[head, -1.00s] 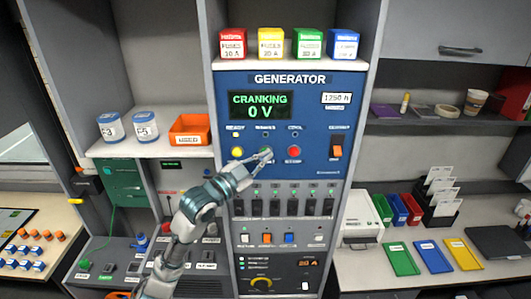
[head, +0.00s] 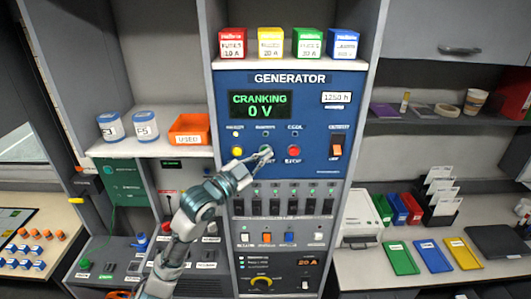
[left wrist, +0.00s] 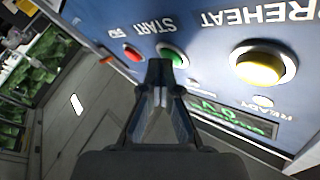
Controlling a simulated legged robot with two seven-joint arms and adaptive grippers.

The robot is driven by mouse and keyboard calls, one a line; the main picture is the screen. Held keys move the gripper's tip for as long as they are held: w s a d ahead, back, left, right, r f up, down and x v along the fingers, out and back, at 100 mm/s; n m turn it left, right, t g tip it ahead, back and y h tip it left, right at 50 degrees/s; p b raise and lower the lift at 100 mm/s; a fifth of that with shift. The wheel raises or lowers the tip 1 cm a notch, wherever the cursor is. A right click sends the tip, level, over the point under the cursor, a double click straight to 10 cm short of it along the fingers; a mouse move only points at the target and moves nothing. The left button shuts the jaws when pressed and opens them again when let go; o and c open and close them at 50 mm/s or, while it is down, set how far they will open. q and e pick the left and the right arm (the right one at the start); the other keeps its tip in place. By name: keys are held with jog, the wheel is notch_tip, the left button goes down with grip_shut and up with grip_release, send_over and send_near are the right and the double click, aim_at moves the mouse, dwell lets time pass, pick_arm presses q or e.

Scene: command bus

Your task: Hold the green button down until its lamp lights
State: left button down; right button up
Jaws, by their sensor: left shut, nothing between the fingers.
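The green button (head: 265,149) is in the middle of the button row on the blue generator panel (head: 330,103), mostly hidden by my fingers in the head view. My left gripper (head: 262,156) is shut and empty, with its tips at this button. In the left wrist view, the fingertips (left wrist: 160,66) overlap the edge of the green button (left wrist: 174,56) under the START label; I cannot tell how far it is pressed. The small lamp (head: 265,134) above it looks dark. The display (head: 260,105) reads CRANKING, 0 V. My right gripper is not in view.
A yellow button (head: 237,152) is left of the green one, with a lit lamp (head: 237,134) above it. A red button (head: 293,151) is to the right. An orange rocker switch (head: 336,151) is further right. A row of breakers (head: 290,207) lies below.

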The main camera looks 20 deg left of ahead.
pick_arm(q)
jog(key=shift+s, duration=0.15)
jog(key=shift+s+d, duration=0.15)
jog(key=shift+s, duration=0.5)
jog(key=s, duration=0.1)
jog(key=s+d, duration=0.1)
jog(key=s, duration=0.2)
jog(key=shift+s+d+p, duration=0.25)
jog(key=shift+s+p, duration=0.1)
jog(key=shift+f, duration=0.15)
